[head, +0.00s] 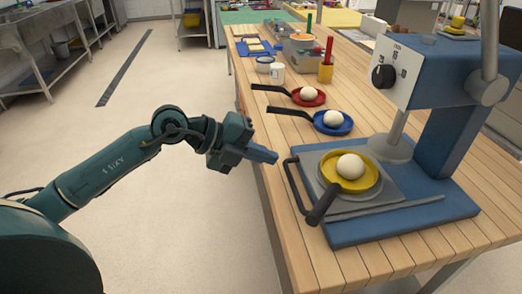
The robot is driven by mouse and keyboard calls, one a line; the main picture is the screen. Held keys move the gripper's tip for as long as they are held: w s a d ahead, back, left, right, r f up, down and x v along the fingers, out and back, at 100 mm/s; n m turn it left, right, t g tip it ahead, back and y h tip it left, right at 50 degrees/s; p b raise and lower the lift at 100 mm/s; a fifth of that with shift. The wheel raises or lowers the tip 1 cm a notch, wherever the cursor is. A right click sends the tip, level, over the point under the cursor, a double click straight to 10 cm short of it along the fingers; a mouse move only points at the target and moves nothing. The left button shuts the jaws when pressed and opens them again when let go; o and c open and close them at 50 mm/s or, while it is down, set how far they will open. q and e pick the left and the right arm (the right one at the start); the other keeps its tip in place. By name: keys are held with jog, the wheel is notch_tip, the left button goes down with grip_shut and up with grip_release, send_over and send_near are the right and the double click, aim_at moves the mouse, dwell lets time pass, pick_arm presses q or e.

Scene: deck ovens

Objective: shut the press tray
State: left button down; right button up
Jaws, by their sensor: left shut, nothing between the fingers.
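The blue press (425,80) stands on the wooden table at the right. Its grey press tray (375,204) lies over the blue base, with a black handle bar (293,185) along its left side. A yellow pan (368,181) holding a white dough ball (350,166) sits on the tray. The pan's dark handle (321,206) points to the front left. My right gripper is not in view.
A blue pan (345,127) and a red pan (314,101), each with a dough ball, lie behind the press tray. Beyond them stand a white cup (277,74) and a yellow holder (326,73). The floor left of the table is clear.

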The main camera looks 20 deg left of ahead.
aim_at(328, 163)
pick_arm(q)
jog(key=x, duration=0.6)
jog(key=shift+w+d+f, duration=0.15)
jog(key=shift+d+f, duration=0.05)
jog(key=shift+d, duration=0.05)
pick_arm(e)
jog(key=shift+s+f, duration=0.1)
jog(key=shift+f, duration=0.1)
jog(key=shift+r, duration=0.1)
